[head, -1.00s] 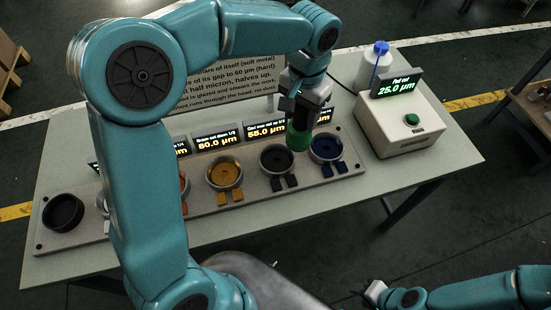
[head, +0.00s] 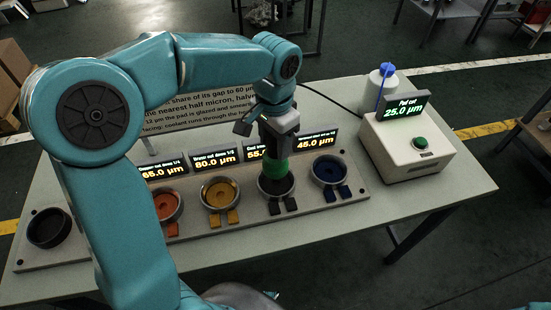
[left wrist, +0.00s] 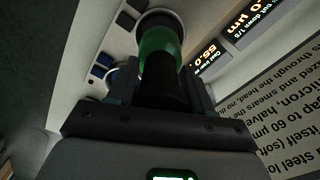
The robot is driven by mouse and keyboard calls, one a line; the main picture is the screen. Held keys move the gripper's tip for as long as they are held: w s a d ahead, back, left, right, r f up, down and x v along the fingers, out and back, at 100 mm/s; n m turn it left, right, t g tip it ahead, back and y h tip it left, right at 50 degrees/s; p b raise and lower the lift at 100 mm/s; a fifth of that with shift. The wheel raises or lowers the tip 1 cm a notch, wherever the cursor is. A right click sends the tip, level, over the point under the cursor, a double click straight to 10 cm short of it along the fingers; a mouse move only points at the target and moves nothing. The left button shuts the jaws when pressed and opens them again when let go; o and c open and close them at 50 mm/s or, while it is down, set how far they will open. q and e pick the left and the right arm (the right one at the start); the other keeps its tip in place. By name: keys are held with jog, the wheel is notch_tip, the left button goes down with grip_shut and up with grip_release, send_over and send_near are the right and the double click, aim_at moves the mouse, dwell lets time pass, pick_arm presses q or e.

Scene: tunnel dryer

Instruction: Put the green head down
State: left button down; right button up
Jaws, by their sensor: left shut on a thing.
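My left gripper (head: 277,143) points down over the rack, shut on the dark upper part of the green head (head: 276,168). The head is upright, with its lower end at the dark-lined cup (head: 276,189) between the yellow and blue cups. In the left wrist view the green head (left wrist: 160,45) overlaps the cup's ring (left wrist: 158,17). I cannot tell whether it touches the cup's floor. My right gripper is out of view.
The rack (head: 95,248) also holds an orange cup (head: 168,206), a yellow cup (head: 220,194), a blue cup (head: 329,171) and a black cup (head: 48,229) at the far left. A gauge box (head: 408,146) reading 25.0 µm and a white bottle (head: 378,88) stand at the right.

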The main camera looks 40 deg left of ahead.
aim_at(276, 158)
pick_arm(q)
jog(key=shift+f, duration=0.55)
jog(key=shift+w+f, duration=0.25)
jog(key=shift+f, duration=0.05)
notch_tip(276, 158, down, 4)
jog(key=shift+s+f, duration=0.1)
jog(key=shift+s, duration=0.05)
jog(key=shift+w+f, duration=0.1)
jog(key=shift+w, duration=0.1)
jog(key=shift+s, duration=0.1)
jog(key=shift+f+b, duration=0.1)
jog(key=shift+b, duration=0.25)
